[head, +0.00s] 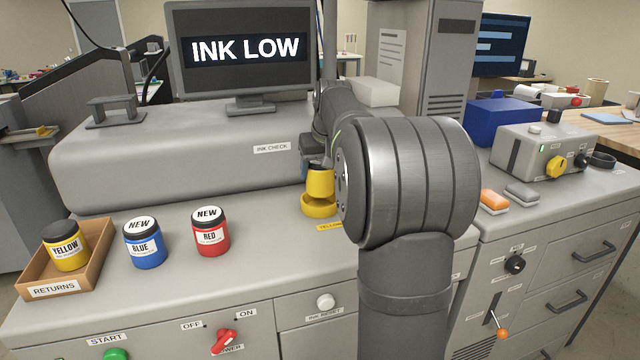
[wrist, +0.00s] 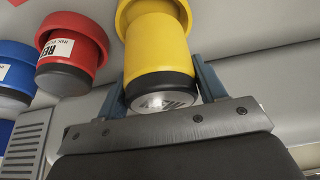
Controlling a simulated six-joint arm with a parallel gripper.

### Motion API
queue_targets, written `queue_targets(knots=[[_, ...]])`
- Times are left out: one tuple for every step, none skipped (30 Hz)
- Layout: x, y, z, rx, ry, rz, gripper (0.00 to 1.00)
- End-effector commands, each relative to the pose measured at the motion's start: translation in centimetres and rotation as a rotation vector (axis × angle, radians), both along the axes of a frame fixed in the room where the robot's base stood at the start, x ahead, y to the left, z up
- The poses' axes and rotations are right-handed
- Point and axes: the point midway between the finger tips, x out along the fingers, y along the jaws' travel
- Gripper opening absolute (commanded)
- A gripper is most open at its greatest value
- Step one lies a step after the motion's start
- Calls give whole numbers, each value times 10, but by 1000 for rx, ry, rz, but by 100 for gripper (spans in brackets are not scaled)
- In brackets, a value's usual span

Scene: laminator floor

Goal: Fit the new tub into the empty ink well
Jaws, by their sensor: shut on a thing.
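The new yellow tub (head: 320,182) is upright, its lower end at the mouth of the yellow ink well (head: 318,209). I cannot tell whether it is fully seated. In the wrist view the tub (wrist: 158,45) shows its dark lid band and pale NEW top toward my gripper (wrist: 160,85). The blue fingers are shut on the tub from both sides. The rim of the yellow well (wrist: 124,18) shows around its far end. My arm hides the area right of this well in the head view.
A used yellow tub (head: 65,246) stands in the returns box (head: 88,280). New blue (head: 144,243) and red (head: 211,232) tubs stand on the counter. Beside the yellow well are red (wrist: 72,52) and blue (wrist: 14,75) tubs in their wells. The screen (head: 245,48) reads INK LOW.

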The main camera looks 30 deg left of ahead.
Motion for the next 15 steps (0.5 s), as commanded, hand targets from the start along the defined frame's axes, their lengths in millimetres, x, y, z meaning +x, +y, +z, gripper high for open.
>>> queue_targets(knots=[[0, 2, -1, 1, -1, 0, 27], [0, 2, -3, 1, -1, 0, 27], [0, 2, -6, 1, -1, 0, 27], [0, 2, -10, 0, 1, -1, 27], [0, 1, -14, -1, 1, 0, 27], [0, 1, -20, -1, 1, 0, 27], [-1, 1, -25, -1, 1, 0, 27], [0, 1, -30, -2, 2, 0, 27], [0, 1, -35, -1, 1, 0, 27], [0, 1, -38, -1, 1, 0, 27], [0, 1, -40, -1, 1, 0, 27], [0, 1, -41, 0, 0, 0, 27], [0, 1, -41, 0, -1, 0, 27], [0, 1, -41, 0, -1, 0, 27], [0, 1, -40, 0, -1, 0, 27]])
